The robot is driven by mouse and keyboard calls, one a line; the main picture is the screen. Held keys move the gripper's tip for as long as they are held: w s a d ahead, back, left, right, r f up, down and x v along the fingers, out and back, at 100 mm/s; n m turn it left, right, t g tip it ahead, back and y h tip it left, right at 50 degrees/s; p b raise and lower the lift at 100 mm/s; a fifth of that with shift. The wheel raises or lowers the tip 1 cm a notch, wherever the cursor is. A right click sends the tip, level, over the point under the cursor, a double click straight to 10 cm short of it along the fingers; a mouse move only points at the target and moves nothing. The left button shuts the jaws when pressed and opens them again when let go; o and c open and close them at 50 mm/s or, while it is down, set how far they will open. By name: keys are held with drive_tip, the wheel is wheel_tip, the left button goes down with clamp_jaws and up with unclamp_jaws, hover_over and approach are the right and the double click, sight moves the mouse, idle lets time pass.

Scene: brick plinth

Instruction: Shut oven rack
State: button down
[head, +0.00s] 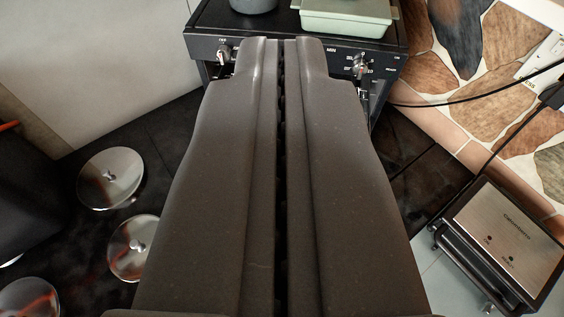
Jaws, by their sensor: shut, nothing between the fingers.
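The black oven (300,50) stands at the top middle, with a knob on each side of its front panel. My gripper (283,42) fills the middle of the view, its tips overlapping the oven's front panel. The two fingers are together with only a thin dark gap along them, and nothing is between them. The oven's rack and the lower part of its front are hidden behind my gripper, so I cannot tell how the rack sits or whether my gripper touches the oven.
A green dish (343,17) and a dark pot (254,5) stand on the oven. Several glass lids (110,178) lie at left near a black object (32,190). A silver-topped appliance (508,240) stands at lower right by a stone wall (490,95). Dark cables run at right.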

drive_tip(key=w+a+f+m+g+y+p, duration=0.1)
drive_tip(key=w+a+f+m+p, duration=0.15)
drive_tip(key=w+f+m, duration=0.6)
drive_tip(key=w+a+f+m+g+y+p, duration=0.1)
drive_tip(key=w+a+f, duration=0.3)
drive_tip(key=f, duration=0.9)
drive_tip(key=d+f+m+g+h+p, duration=0.15)
drive_tip(key=f+m, duration=0.35)
drive_tip(key=f, duration=0.5)
drive_tip(key=d+f+m+g+h+p, duration=0.1)
drive_tip(key=d+f+m+g+h, duration=0.3)
drive_tip(key=f, duration=0.6)
drive_tip(key=w+f, duration=0.1)
drive_tip(key=w, duration=0.2)
drive_tip(key=w+f+t+y, duration=0.1)
drive_tip(key=w+f, duration=0.1)
drive_tip(key=w, duration=0.2)
drive_tip(key=w+f+m+t+y+p, duration=0.1)
drive_tip(key=w+f, duration=0.1)
drive_tip(key=w, duration=0.1)
drive_tip(key=shift+w+d+f+t, duration=0.15)
drive_tip(key=shift+w+d+t, duration=0.1)
drive_tip(key=shift+d, duration=0.1)
drive_tip(key=shift+w+d, duration=0.1)
drive_tip(key=shift+w, duration=0.65)
